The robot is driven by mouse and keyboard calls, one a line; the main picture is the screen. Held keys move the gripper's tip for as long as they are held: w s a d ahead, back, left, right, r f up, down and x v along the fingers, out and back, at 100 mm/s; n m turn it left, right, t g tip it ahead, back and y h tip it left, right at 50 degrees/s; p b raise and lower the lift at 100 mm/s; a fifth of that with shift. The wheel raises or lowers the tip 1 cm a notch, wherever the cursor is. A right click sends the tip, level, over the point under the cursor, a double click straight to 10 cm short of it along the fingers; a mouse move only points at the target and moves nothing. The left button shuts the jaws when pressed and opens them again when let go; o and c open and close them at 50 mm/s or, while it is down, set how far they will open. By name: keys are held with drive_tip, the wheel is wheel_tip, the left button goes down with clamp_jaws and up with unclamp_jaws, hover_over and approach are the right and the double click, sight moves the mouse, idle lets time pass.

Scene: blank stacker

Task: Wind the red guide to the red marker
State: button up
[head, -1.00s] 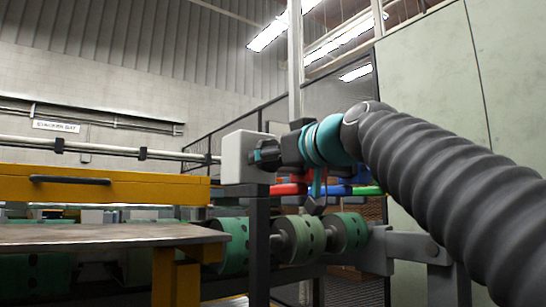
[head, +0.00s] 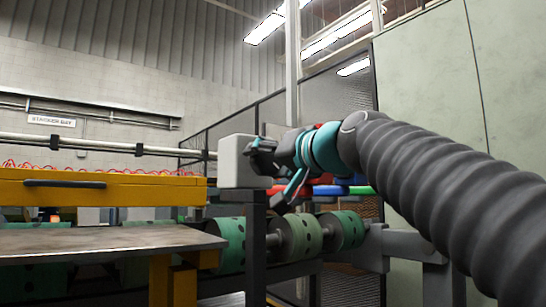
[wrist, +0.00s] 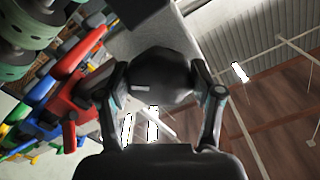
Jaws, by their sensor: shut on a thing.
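My gripper (head: 266,162) is at the right face of a pale grey box (head: 238,160) on a dark post. In the wrist view my gripper (wrist: 160,88) has one finger on each side of a dark rounded knob (wrist: 160,70) and is shut on it. A red part (head: 328,190) shows behind and below my gripper in the head view. A large red part (wrist: 72,92) lies left of the knob in the wrist view. I cannot tell which red part is the guide, and I cannot make out the red marker.
Blue (head: 352,180) and green (head: 362,190) parts sit behind my gripper. Green rollers (head: 300,238) lie below it. A yellow beam (head: 105,188) with a dark handle and a metal tabletop (head: 90,238) stand at left. A pale green panel (head: 425,90) stands at right.

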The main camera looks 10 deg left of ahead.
drive_tip(key=shift+m, duration=0.7)
drive_tip(key=o, duration=1.1)
drive_tip(key=shift+s+a, duration=0.1)
drive_tip(key=shift+o, duration=0.2)
drive_tip(key=v, duration=1.2)
